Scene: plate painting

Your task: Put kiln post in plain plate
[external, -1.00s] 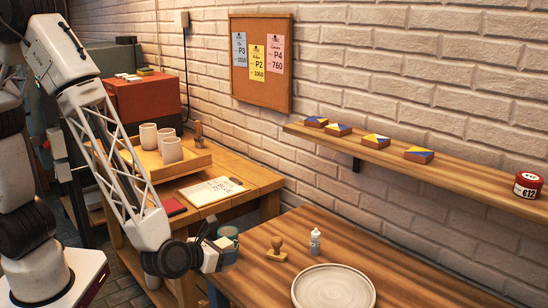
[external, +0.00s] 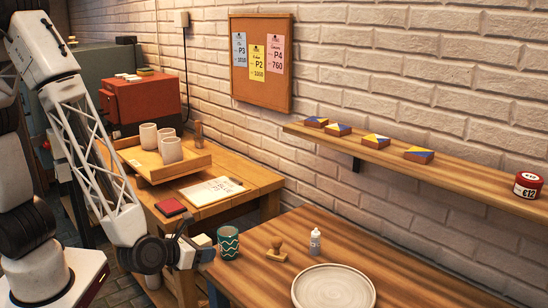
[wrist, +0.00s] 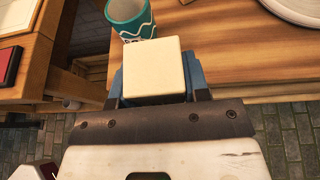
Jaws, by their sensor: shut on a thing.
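A cream block, which looks like the kiln post (wrist: 153,70), is held between the blue fingers of my gripper (wrist: 155,88). In the external view, the post (external: 201,240) shows at the end of my gripper (external: 200,250), by the left edge of the wooden table. The plain plate (external: 333,288) is pale, round and empty. It lies on the table to the right, well apart from my gripper. Part of its rim (wrist: 295,10) shows at the top right of the wrist view.
A teal patterned cup (external: 228,243) stands close to the right of my gripper. A wooden stamp (external: 276,250) and a small white bottle (external: 315,241) stand between cup and plate. A tray (external: 162,165) with several cups sits on the bench behind.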

